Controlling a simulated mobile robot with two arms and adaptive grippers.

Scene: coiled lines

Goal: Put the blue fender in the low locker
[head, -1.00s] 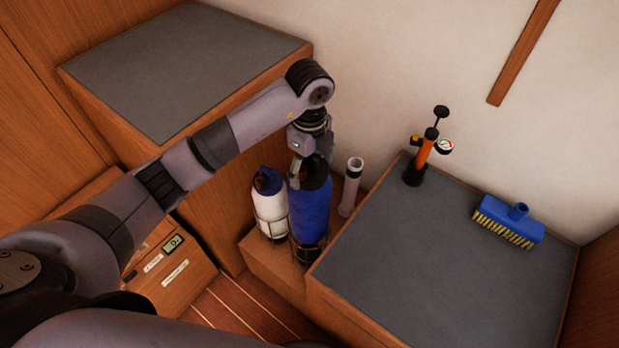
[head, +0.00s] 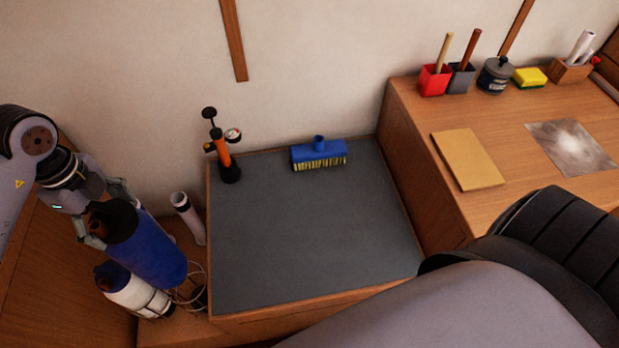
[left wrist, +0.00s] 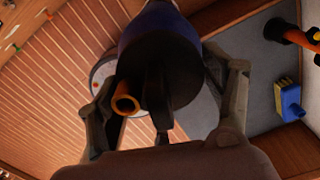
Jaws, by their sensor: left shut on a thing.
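The blue fender (head: 150,250) has a dark top end and leans in the head view at the lower left. My left gripper (head: 103,214) is shut on its top end. In the left wrist view the fender (left wrist: 160,32) hangs between the fingers, dark end toward the camera, with an orange ring beside it. Its lower end shows in front of a wire holder (head: 198,292); it appears raised out of it. A grey-topped locker (head: 310,230) stands to the right; whether it is the low locker I cannot tell. My right gripper is out of view.
A white fender (head: 130,290) stands in a wire holder beside the blue one. A pale tube (head: 188,218) stands behind. An orange pump (head: 223,160) and a blue brush (head: 319,154) sit at the grey top's back; its middle is clear. A wooden desk (head: 510,205) is right.

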